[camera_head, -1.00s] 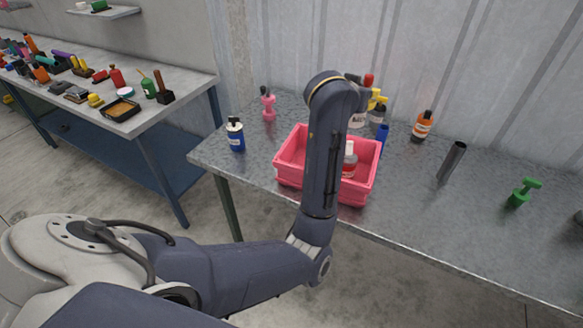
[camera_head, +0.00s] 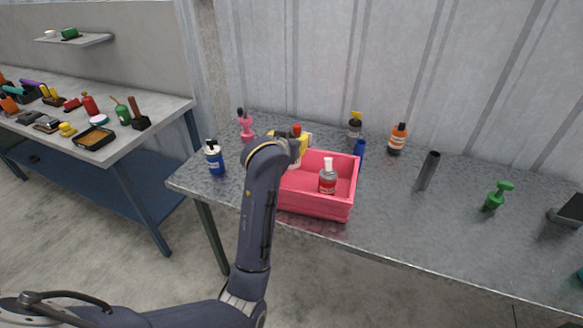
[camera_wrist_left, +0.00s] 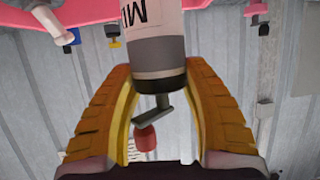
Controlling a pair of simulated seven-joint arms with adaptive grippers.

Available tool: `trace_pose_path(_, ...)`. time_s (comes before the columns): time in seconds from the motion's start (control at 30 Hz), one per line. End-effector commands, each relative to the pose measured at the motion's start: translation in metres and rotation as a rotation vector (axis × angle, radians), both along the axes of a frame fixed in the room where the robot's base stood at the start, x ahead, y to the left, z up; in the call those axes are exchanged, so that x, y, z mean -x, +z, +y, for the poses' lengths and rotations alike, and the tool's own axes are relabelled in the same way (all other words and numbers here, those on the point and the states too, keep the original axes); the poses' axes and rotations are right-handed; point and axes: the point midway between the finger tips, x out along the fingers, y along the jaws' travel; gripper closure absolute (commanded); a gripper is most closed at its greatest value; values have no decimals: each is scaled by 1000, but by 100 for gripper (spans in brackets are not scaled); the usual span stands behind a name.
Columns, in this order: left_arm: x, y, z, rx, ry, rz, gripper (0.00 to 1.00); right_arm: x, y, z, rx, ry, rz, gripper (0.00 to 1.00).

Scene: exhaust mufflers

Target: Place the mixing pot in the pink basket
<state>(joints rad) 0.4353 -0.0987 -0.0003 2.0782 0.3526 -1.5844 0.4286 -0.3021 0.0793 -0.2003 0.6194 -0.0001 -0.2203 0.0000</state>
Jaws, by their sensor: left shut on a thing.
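The mixing pot (camera_wrist_left: 155,40) is in my left wrist view, with a white label bearing dark letters, a grey body, a dark collar and a red tip. The yellow fingers of my left gripper (camera_wrist_left: 163,100) are shut around its collar. In the head view my arm hides most of the pot and gripper; a red tip (camera_head: 296,131) and a yellow finger show at the basket's back left. The pink basket (camera_head: 315,205) stands on the grey table with a red-labelled bottle (camera_head: 328,178) inside. I cannot tell whether the pot touches the basket. My right gripper is out of view.
A blue bottle (camera_head: 214,158) and a pink bottle (camera_head: 245,124) stand left of the basket. A blue item (camera_head: 359,150), an orange bottle (camera_head: 397,139), a dark cylinder (camera_head: 428,171) and a green tool (camera_head: 497,195) stand to the right.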

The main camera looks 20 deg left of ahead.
Motion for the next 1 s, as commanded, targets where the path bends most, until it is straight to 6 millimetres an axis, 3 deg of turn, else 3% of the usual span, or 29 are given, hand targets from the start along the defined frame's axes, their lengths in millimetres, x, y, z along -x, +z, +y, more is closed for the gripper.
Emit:
trace_pose_path(0.1, 1, -26, 0, -2, -1, 3, 85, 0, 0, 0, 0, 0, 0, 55)
trace_pose_path(0.23, 1, -45, 1, -1, 1, 2, 85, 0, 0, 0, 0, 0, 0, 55)
trace_pose_path(1.0, 0, -102, 0, 0, 0, -2, 85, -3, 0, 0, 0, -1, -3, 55)
